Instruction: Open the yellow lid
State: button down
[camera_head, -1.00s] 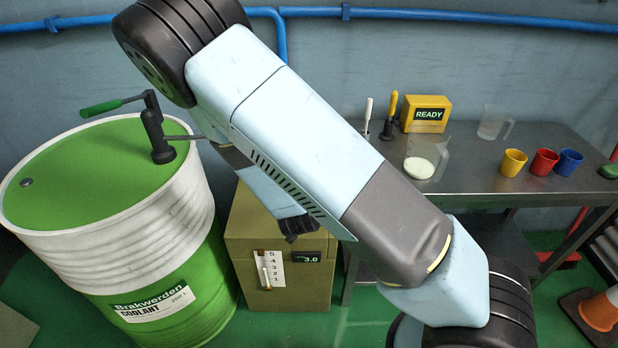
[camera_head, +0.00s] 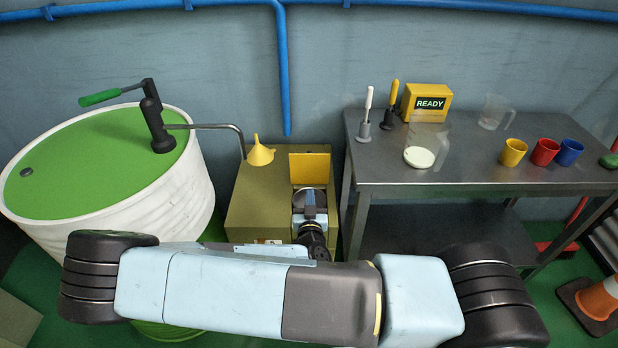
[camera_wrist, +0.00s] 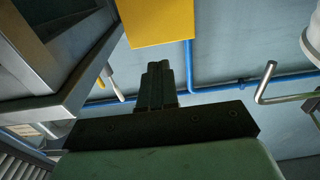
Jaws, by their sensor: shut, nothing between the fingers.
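The yellow lid (camera_head: 310,168) stands upright at the back of an opening in the top of the olive box (camera_head: 250,212). Its flat face is toward the camera. My gripper (camera_head: 310,198) is in front of the lid, over or at the opening, and partly covers it. In the wrist view the yellow lid (camera_wrist: 160,22) is at the top, beyond the fingertips, with a visible gap in the picture. My gripper (camera_wrist: 157,67) is shut there with its fingers together and nothing between them. Whether any part of the gripper touches the lid cannot be told.
A yellow funnel (camera_head: 260,152) sits on the box, left of the lid, below the bent pipe of the green drum's pump (camera_head: 157,125). The steel table (camera_head: 465,165) stands close on the right with cups, jugs and a yellow READY box (camera_head: 426,101). A wall is behind.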

aim_at(310, 159)
jog(key=w, duration=1.3)
jog(key=shift+w+d+r, duration=0.2)
jog(key=shift+w+r, duration=0.1)
